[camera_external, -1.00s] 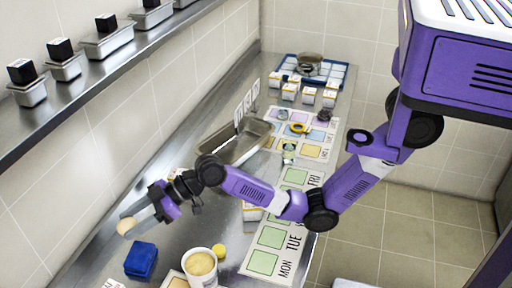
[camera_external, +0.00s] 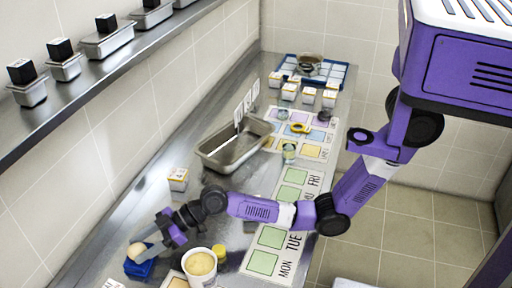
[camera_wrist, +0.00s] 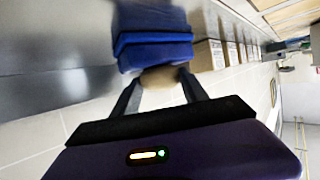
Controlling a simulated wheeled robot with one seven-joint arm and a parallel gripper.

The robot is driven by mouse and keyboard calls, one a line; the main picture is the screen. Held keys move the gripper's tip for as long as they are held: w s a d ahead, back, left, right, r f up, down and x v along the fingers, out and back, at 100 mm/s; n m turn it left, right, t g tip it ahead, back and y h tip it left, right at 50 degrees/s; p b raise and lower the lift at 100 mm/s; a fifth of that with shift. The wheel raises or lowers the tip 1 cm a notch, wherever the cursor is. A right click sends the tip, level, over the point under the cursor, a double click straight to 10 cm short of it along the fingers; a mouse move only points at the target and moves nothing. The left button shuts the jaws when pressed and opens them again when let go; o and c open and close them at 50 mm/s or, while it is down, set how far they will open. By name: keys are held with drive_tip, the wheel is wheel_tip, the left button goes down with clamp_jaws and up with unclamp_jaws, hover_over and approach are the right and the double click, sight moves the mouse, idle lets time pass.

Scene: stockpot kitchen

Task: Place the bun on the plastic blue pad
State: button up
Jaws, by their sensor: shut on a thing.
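The bun (camera_external: 137,250) is pale tan and round, held between the fingertips of my gripper (camera_external: 150,247). The blue pad (camera_external: 138,270) is a small dark blue block on the steel counter at the lower left. In the external view the bun overlaps the pad's back edge; I cannot tell whether it touches. In the wrist view the bun (camera_wrist: 160,77) shows between my gripper's two fingers (camera_wrist: 160,95), with the blue pad (camera_wrist: 153,45) right beyond it.
A white tub with tan contents (camera_external: 200,264) stands just right of my gripper, with a yellow lid-like item (camera_external: 221,252) beside it. Day-labelled mats (camera_external: 268,250) run along the right edge.

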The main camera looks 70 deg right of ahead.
drive_tip(key=shift+f, duration=0.2)
drive_tip(key=o, duration=1.3)
drive_tip(key=shift+r, duration=0.1)
drive_tip(key=shift+o, duration=0.2)
drive_tip(key=shift+r, duration=0.15)
drive_tip(key=b+v, duration=0.1)
drive_tip(key=v, duration=1.1)
